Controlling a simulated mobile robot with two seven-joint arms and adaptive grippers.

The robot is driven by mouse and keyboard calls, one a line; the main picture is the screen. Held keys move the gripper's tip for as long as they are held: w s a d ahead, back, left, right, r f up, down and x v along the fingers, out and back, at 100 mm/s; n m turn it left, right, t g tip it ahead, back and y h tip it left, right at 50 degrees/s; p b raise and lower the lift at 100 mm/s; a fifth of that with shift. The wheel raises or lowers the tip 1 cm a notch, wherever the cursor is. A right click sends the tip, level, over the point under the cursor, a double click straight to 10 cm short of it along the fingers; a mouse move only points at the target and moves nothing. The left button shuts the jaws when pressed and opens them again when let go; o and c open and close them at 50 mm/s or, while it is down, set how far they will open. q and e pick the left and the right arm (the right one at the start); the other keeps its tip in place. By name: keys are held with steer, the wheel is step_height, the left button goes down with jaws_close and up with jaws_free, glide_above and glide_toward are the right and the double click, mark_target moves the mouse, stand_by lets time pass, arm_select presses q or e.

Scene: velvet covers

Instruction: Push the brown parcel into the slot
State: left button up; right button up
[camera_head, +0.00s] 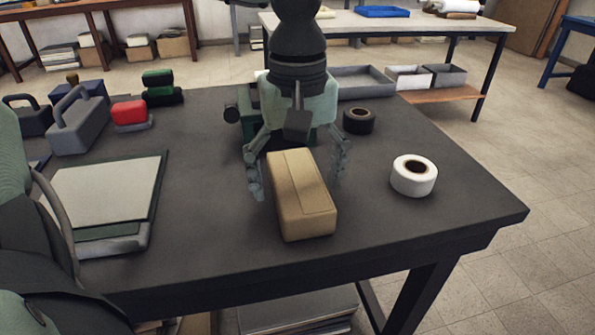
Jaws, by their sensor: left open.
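The brown parcel (302,205) lies on the dark table, near the middle of its front part. A lighter tape strip runs along its top. My left gripper (298,178) is over the parcel's far end, with its fingers spread. One finger is to the left of the parcel and the other to the right, with a gap visible on the right side. I cannot tell whether the left finger touches it. I cannot make out a slot; a dark green object (247,128) behind the gripper is mostly hidden. My right gripper is not in view.
A white tape roll (413,175) stands right of the parcel and a black roll (359,121) behind it. A paper-topped board (105,190) lies left. Stamps, including a red one (130,113), and a grey tray (362,81) are farther back. The front right tabletop is clear.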

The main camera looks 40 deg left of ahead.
mark_target(287, 150)
arm_select(q)
steer(key=c, duration=1.5)
steer(key=shift+w+a+b, duration=0.1)
steer(key=shift+b, duration=0.2)
steer(key=shift+w+a, duration=0.9)
steer(key=shift+a, duration=0.15)
steer(key=shift+w+a, duration=1.55)
steer(key=shift+a, duration=0.3)
steer(key=shift+b, duration=0.35)
